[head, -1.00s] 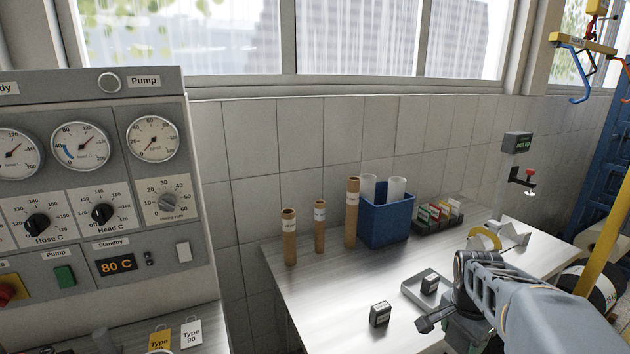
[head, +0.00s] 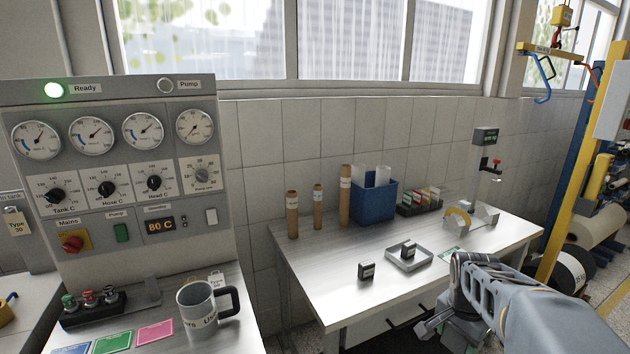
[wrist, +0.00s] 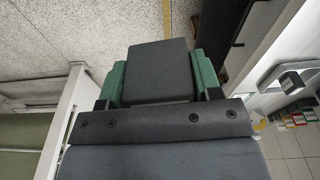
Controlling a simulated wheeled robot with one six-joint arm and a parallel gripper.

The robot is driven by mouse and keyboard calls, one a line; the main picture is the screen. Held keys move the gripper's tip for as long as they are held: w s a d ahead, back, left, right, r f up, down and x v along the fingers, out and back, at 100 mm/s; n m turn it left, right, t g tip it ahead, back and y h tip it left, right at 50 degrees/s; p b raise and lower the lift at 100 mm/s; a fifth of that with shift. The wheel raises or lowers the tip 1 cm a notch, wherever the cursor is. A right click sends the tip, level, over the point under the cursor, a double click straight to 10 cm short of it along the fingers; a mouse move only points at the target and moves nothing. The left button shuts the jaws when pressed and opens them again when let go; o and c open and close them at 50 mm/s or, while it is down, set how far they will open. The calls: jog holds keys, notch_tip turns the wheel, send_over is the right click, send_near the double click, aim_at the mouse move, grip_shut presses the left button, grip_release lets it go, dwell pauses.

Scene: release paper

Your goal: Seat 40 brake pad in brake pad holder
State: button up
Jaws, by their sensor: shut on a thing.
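My gripper (wrist: 159,82) shows in the wrist view with green fingers shut on the two sides of a plain dark grey block (wrist: 159,70). No label shows on the block's visible face, so I cannot tell whether it is the 40 brake pad. In the head view my gripper (head: 432,326) is low at the front edge of the white table; the held block is not clear there. A small dark labelled block (head: 366,271) stands on the table. Another (head: 408,247) sits in a shallow grey tray (head: 424,262). I cannot clearly identify the brake pad holder.
The table's front left is clear.

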jog(key=shift+w+d+f+n, duration=0.1)
jog(key=shift+w+n, duration=0.3)
jog(key=shift+w, duration=0.25)
jog(key=shift+w+d+n, duration=0.15)
jog(key=shift+w+n, duration=0.05)
jog(key=shift+n, duration=0.1)
jog(key=w+a+f+n+y, duration=0.1)
jog(key=w+a+f+n, duration=0.35)
jog(key=f, duration=0.25)
jog(key=w+a+f+n, duration=0.3)
jog(key=w+f+n, duration=0.2)
jog(key=f, duration=0.1)
jog(key=s+a+f, duration=0.2)
jog(key=a+f, duration=0.1)
jog(key=f, duration=0.3)
jog(key=s+a+f+n, duration=0.1)
jog(key=s+a+f, duration=0.2)
jog(key=f, duration=0.3)
jog(key=shift+s+t, duration=0.2)
jog(key=shift+t, duration=0.1)
jog(key=shift+d, duration=0.1)
